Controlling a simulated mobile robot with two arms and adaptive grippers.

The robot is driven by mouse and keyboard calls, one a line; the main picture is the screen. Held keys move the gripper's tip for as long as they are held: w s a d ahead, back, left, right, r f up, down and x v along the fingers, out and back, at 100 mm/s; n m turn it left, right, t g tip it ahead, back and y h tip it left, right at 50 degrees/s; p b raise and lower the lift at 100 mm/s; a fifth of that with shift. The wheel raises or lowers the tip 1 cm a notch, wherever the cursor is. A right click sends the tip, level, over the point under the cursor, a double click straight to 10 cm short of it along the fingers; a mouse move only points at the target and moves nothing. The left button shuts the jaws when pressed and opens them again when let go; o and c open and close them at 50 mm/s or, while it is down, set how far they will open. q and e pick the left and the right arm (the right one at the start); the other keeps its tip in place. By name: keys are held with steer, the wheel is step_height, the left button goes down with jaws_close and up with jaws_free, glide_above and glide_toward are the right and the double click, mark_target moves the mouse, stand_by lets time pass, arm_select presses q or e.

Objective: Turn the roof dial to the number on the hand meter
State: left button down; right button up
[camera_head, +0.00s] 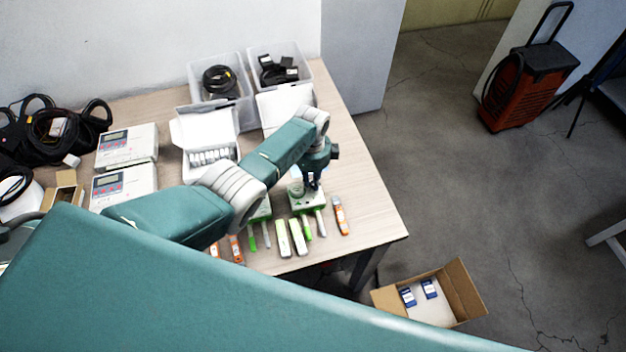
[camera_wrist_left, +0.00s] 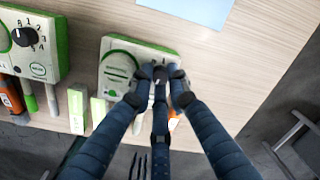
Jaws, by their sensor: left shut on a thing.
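My left gripper (camera_head: 313,182) reaches down over the right-hand white and green sensor box (camera_head: 300,204) near the table's front edge. In the left wrist view, the fingers of my left gripper (camera_wrist_left: 161,80) are closed together around the dark dial (camera_wrist_left: 160,74) on top of that box (camera_wrist_left: 117,66). The fingers cover most of the dial, so its setting cannot be read. An orange hand meter (camera_head: 340,215) lies just right of the box; its number is too small to read. My right gripper is out of view.
A second box (camera_wrist_left: 35,50) with a numbered dial stands to the left. Two white instruments (camera_head: 127,145) (camera_head: 122,186), bins of cables (camera_head: 222,75) (camera_head: 280,66) and an open carton (camera_head: 195,125) fill the table. A cardboard box (camera_head: 465,290) is on the floor.

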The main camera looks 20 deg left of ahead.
arm_select(q)
steer(key=m, duration=0.3)
steer(key=shift+f+m+b, duration=0.15)
steer(key=shift+m+b, duration=0.25)
steer(key=m+b, duration=0.1)
steer(key=m, duration=0.2)
steer(key=m+b, duration=0.2)
steer(key=m, duration=0.2)
steer(key=shift+m, duration=0.4)
steer(key=shift+m+b, duration=0.6)
steer(key=shift+m, duration=0.9)
steer(key=shift+s, duration=0.1)
steer(key=c, duration=1.6)
jaws_free()
steer(key=shift+c, duration=0.2)
